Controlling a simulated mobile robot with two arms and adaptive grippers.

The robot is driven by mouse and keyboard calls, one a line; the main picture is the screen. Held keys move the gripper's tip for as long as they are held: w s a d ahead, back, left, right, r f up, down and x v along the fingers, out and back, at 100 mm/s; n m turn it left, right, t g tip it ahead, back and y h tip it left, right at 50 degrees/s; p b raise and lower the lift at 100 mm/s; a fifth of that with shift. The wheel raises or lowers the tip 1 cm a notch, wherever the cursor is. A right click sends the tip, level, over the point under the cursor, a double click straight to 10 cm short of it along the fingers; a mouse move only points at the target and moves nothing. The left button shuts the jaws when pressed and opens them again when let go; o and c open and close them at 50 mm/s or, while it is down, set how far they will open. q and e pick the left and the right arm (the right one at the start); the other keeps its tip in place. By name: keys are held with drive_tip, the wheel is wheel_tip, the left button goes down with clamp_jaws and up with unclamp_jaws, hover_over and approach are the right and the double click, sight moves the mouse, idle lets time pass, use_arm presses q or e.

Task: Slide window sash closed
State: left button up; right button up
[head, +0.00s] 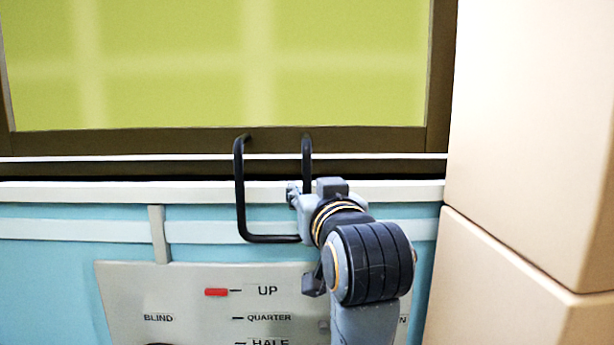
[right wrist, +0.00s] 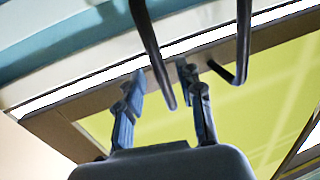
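The window sash (head: 220,140) has a dark brown frame around a yellow-green pane and fills the upper part of the head view. A black U-shaped handle (head: 240,195) stands out from its lower rail. My right gripper (head: 297,195) is at the handle's right leg. In the right wrist view my right gripper (right wrist: 162,85) has its fingers apart, with one black leg of the handle (right wrist: 152,50) passing between the tips. Clear gaps show on both sides, and contact is not visible. The handle's other leg is outside the fingers. My left gripper is not in view.
Tan boxes (head: 530,120) are stacked close on the right. A white sill (head: 100,192) and a light blue wall (head: 50,265) lie below the sash. A grey panel (head: 190,290) with blind labels and a red marker sits under the handle, beside a small grey upright bar (head: 157,235).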

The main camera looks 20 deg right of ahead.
drive_tip(key=shift+w+d+p, duration=0.1)
drive_tip(key=shift+w+p, duration=0.25)
drive_tip(key=shift+w, duration=1.05)
clamp_jaws()
